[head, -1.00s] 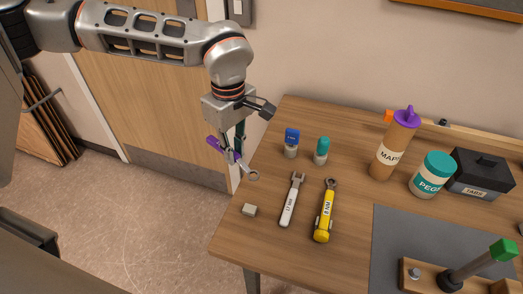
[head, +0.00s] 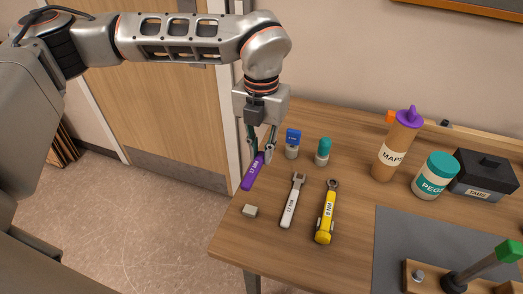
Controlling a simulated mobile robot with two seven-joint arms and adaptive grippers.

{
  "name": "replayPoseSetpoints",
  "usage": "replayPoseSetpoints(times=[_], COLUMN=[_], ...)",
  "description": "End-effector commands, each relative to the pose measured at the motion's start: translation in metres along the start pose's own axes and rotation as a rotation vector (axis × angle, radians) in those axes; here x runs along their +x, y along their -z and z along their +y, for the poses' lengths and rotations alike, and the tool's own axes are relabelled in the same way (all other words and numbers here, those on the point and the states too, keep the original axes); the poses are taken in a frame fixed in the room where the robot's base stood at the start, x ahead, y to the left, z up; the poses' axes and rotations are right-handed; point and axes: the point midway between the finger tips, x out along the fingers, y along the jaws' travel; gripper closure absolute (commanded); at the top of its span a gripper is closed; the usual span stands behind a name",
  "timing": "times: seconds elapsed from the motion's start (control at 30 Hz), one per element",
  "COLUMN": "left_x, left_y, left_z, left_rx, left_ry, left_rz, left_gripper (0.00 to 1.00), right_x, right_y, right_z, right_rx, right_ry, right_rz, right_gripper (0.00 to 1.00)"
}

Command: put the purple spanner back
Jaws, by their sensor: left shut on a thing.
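The purple spanner (head: 252,173) is in my left gripper (head: 261,155), over the left edge of the wooden table (head: 268,258). The gripper points down and is shut on the spanner's upper part. The spanner slants, its purple handle toward the lower left; its far end is hidden by the fingers. I cannot tell whether it touches the table. To its right lie a white-handled spanner (head: 290,207) and a yellow-handled spanner (head: 325,217), roughly side by side. My right gripper is not in view.
A small grey block (head: 250,211) lies near the left edge. A blue-capped bottle (head: 292,144) and a teal-capped one (head: 323,151) stand close right of the gripper. Farther right are the MAPS bottle (head: 393,150), PEGS jar (head: 432,180), TABS box (head: 484,175) and a grey mat (head: 400,240).

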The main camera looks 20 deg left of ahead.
Motion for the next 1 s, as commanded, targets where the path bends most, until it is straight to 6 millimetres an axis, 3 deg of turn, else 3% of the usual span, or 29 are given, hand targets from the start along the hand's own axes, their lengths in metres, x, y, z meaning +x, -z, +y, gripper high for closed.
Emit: replayPoseSetpoints(times=[0.67, 1.0], left_x=[0.002, 0.037], left_y=[0.001, 0.001], left_z=[-0.001, -0.001], left_rx=[-0.035, -0.034], left_ry=[0.002, 0.001], left_rz=[0.001, 0.003], left_gripper=[1.00, 1.00], right_x=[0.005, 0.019], right_y=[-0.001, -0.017], right_z=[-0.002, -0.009], right_rx=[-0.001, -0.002], right_ry=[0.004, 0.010], right_rz=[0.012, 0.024], right_gripper=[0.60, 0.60])
